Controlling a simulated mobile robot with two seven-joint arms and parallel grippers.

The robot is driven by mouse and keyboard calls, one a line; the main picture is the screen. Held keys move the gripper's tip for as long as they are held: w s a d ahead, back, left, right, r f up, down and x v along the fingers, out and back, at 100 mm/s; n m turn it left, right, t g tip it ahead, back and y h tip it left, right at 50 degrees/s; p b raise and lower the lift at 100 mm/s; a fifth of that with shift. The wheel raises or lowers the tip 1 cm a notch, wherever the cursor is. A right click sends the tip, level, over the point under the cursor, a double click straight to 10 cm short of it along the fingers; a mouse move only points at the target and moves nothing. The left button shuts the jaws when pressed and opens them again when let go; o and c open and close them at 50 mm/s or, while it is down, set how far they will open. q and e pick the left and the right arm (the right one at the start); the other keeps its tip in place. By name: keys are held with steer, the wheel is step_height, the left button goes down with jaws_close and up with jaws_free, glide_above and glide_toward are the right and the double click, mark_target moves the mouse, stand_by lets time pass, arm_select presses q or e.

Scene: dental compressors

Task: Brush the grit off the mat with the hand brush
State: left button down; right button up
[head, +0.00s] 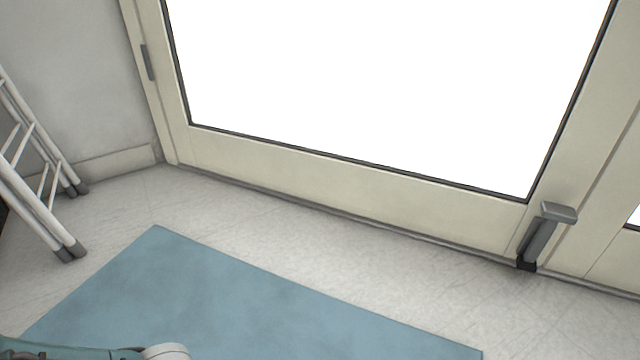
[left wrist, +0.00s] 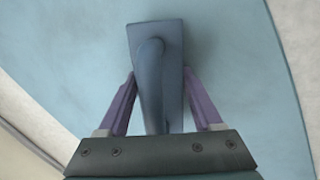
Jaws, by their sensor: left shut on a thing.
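The blue mat (head: 250,300) lies flat on the floor in front of the door. It also fills most of the left wrist view (left wrist: 235,60). My left gripper (left wrist: 158,78) has its two purple fingers on either side of the blue-grey hand brush (left wrist: 154,50) and is shut on it. The brush's flat rectangular block and raised handle are seen from above, over the mat; its bristles are hidden, and I cannot tell whether they touch the mat. In the head view only part of my arm shows at the bottom left. I can make out no grit. My right gripper is out of view.
A cream-framed glass door (head: 350,180) stands along the far edge. A grey fitting (head: 538,240) is at its lower right. A white folding ladder or rack (head: 38,205) stands at the left. Bare pale floor (head: 300,255) lies between mat and door.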

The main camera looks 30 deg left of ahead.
arm_select(q)
steer(key=shift+s, duration=0.95)
steer(key=shift+s+a+r+p, duration=0.15)
steer(key=shift+r+p, duration=0.6)
steer(key=shift+w+a+r+t+y+p, duration=0.2)
steer(key=shift+w+a+r, duration=0.25)
steer(key=shift+a+r, duration=0.2)
steer(key=shift+w+a+r+t+y+p, duration=0.1)
steer(key=shift+w+a+r+y+p, duration=0.1)
steer(key=shift+w+a+r, duration=0.35)
steer(key=shift+w+d+r+p, duration=0.1)
steer(key=shift+w+r+p, duration=0.1)
steer(key=shift+r+p, duration=0.35)
steer(key=shift+w+r+p, duration=0.15)
steer(key=shift+r+p, duration=0.25)
steer(key=shift+p, duration=0.15)
steer(key=shift+d+r+p, duration=0.1)
steer(key=shift+r+p, duration=0.25)
steer(key=shift+s+r+p, duration=0.25)
steer(key=shift+r+p, duration=0.75)
steer(key=shift+p, duration=0.1)
steer(key=shift+r+p, duration=0.25)
steer(key=shift+p, duration=0.05)
steer(key=shift+w+r, duration=0.1)
steer(key=shift+w, duration=0.05)
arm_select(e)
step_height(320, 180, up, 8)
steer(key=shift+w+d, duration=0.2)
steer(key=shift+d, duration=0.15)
